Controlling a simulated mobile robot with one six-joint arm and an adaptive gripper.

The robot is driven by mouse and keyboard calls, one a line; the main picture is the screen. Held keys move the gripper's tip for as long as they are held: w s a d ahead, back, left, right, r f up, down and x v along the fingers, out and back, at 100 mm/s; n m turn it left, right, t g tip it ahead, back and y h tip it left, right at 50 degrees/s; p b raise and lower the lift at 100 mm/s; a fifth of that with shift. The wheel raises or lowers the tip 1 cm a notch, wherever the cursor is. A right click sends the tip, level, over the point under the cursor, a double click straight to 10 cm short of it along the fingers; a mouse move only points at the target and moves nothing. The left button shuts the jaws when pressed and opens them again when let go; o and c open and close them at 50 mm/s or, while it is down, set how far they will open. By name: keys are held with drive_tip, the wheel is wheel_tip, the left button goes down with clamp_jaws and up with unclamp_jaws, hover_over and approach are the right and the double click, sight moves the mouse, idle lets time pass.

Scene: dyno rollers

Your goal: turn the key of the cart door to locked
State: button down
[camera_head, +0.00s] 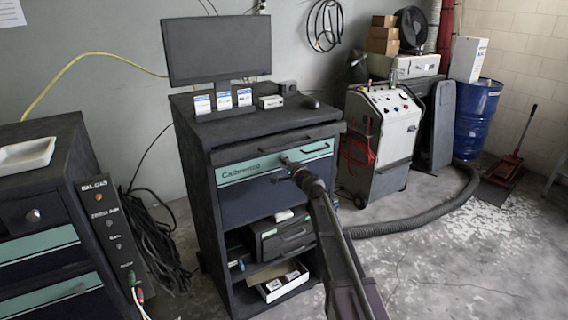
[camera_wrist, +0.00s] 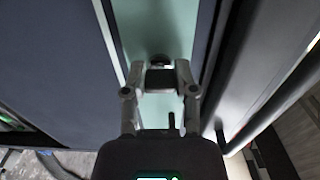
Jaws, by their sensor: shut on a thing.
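The cart (camera_head: 190,150) stands in the middle of the head view, with a dark door (camera_head: 250,197) that has a pale green stripe (camera_head: 245,170). My gripper (camera_head: 287,162) is at the right part of that stripe. In the wrist view the stripe (camera_wrist: 160,25) runs up the picture behind my gripper (camera_wrist: 159,78). The fingers are close together on the small dark key (camera_wrist: 158,60), whose round base shows just beyond the fingertips. The fingers hide most of the key, so I cannot tell its exact angle. The door looks closed.
A handle bar (camera_head: 318,146) is just above the stripe. A monitor (camera_head: 217,48) stands on the cart, and a printer (camera_head: 282,238) sits on its open shelf. A grey machine (camera_head: 385,130) is to the right. Open floor (camera_head: 440,260) lies at front right.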

drive_tip(key=shift+c, duration=2)
unclamp_jaws()
drive_tip(key=v, duration=1.2)
